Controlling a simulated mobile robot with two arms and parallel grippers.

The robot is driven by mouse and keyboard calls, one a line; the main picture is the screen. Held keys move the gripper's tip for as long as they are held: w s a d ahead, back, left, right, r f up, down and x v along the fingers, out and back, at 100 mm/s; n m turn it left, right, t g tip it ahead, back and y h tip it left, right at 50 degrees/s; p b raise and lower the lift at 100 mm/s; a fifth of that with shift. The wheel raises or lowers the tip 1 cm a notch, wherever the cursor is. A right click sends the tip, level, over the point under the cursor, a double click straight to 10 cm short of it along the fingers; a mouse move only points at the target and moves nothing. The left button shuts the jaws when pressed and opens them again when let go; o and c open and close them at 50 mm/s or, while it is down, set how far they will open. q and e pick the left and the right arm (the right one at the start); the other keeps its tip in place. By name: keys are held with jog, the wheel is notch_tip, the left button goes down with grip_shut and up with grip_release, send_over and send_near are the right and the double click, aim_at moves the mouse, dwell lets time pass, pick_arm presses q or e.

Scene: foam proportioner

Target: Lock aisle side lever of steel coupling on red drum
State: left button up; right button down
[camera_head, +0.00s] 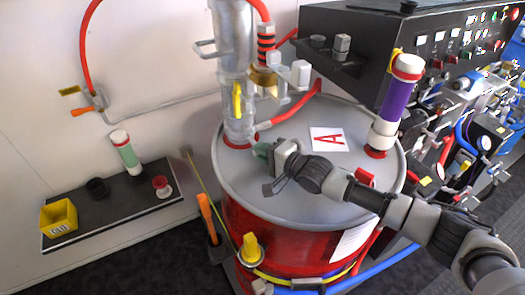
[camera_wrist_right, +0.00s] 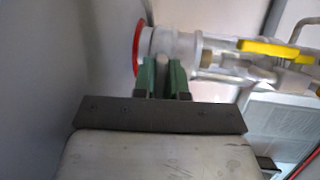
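The red drum (camera_head: 262,228) stands upright with a grey lid (camera_head: 325,205). The steel coupling (camera_head: 238,130) rises from the lid's left part, above a red ring. In the right wrist view the coupling (camera_wrist_right: 180,44) lies sideways beyond my fingers, with its red ring at left. My right gripper (camera_head: 262,150) is low over the lid, close beside the coupling's right side. In the right wrist view its two green fingers (camera_wrist_right: 163,78) stand a small gap apart in front of the coupling. A grey shape shows between them; I cannot tell whether they grip a lever. My left gripper is not in view.
A yellow handle (camera_head: 237,100) is on the pipe above the coupling. A dark control panel (camera_head: 440,45) is at back right. A shelf (camera_head: 125,200) is at left.

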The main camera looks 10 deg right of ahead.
dwell(0.3)
jog(key=shift+r+g+h+p, duration=0.3)
jog(key=shift+r+g+p, duration=0.25)
jog(key=shift+p, duration=0.35)
jog(key=r+g+p, duration=0.1)
jog(key=p, duration=0.1)
jog(key=r+m+g+h+p, duration=0.1)
jog(key=p, duration=0.1)
jog(key=w+r+g+h+p, duration=0.1)
jog(key=p, duration=0.1)
jog(key=shift+w+a+m+p, duration=0.1)
jog(key=shift+a+m+p, duration=0.2)
jog(key=shift+p, duration=0.1)
jog(key=shift+w+r+g+h+p, duration=0.15)
jog(key=shift+w+g+h+p, duration=0.15)
jog(key=shift+g+h+p, duration=0.35)
jog(key=c, duration=1.2)
grip_release()
jog(key=shift+o, duration=0.2)
